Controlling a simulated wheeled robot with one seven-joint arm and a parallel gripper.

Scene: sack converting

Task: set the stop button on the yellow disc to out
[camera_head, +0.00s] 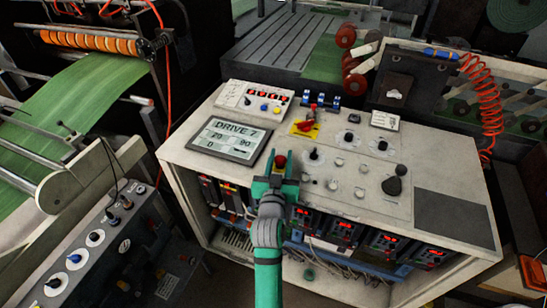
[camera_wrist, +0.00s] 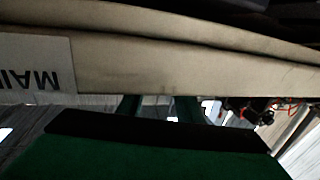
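A red mushroom-shaped button (camera_head: 280,159) stands near the front edge of the console top, just beyond my gripper in the head view. Its base is mostly hidden by my gripper, so I cannot make out a yellow disc or whether the button is in or out. My teal gripper (camera_head: 276,183) is at the console's front edge, just in front of the button. In the wrist view, its two dark green fingers (camera_wrist: 157,107) stand apart with nothing seen between them. The button does not show there; the pale console edge (camera_wrist: 190,60) fills the upper part.
A red handle (camera_head: 307,124) on a yellow plate sits further back on the console. A tilted DRIVE 7 display (camera_head: 232,140) lies left of the button; knobs (camera_head: 316,154) stand to its right. Lit drive units (camera_head: 341,230) fill the open shelf below.

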